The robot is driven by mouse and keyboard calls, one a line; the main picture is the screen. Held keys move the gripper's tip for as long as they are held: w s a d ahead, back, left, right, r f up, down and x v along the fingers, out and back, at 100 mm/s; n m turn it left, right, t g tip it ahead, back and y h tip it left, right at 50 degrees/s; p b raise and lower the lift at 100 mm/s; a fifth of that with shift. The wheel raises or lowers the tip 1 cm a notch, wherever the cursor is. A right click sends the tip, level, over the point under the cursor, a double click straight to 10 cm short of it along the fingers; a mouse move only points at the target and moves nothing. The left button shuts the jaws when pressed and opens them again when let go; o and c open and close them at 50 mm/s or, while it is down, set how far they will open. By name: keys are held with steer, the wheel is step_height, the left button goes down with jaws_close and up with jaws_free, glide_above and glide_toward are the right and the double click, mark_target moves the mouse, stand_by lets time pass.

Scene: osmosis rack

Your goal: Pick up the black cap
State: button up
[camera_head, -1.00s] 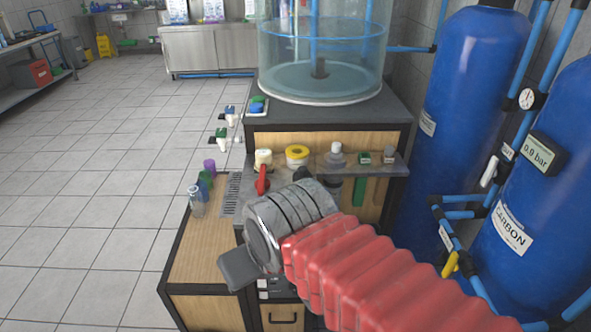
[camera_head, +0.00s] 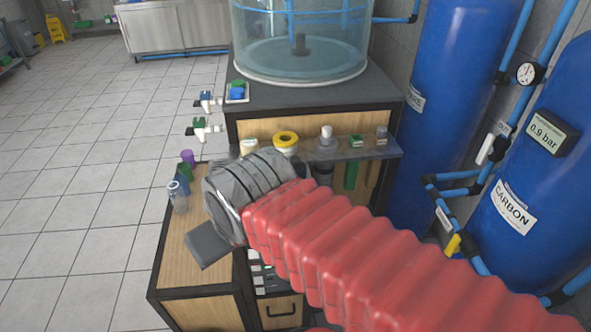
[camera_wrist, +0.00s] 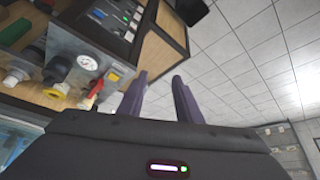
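I cannot pick out a black cap with certainty in either view. A dark cylinder (camera_head: 323,173) shows under the small shelf in the head view, partly hidden by my arm. In the wrist view my gripper (camera_wrist: 163,78) has its two purple-grey fingers apart, with nothing between them. The fingers point towards the wooden cabinet (camera_wrist: 165,50) and the floor. In the head view my grey wrist covers the fingers and part of the rack top.
The shelf (camera_head: 370,148) holds a yellow roll (camera_head: 286,140) and small bottles. Purple, green and clear vials (camera_head: 178,198) stand at the left of the wooden top. In the wrist view a gauge (camera_wrist: 88,62) and red valve (camera_wrist: 95,90) are left of the fingers. Blue tanks (camera_head: 455,110) stand right.

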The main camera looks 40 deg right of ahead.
steer(key=shift+o, duration=0.2)
steer(key=shift+o, duration=1.6)
steer(key=shift+w+d+r, duration=0.1)
steer(key=shift+w+r, duration=0.05)
steer(key=shift+w, duration=0.05)
steer(key=o, duration=0.6)
steer(key=w+d+r, duration=0.2)
steer(key=w+d, duration=0.2)
steer(key=shift+d+r+g, duration=0.15)
steer(key=shift+d+g, duration=0.1)
steer(key=shift+g, duration=0.05)
glide_toward(297, 160)
step_height(297, 160, up, 3)
steer(key=shift+s+d+n, duration=0.15)
steer(key=shift+s+n, duration=0.15)
steer(key=x, duration=0.8)
steer(key=shift+f, duration=0.45)
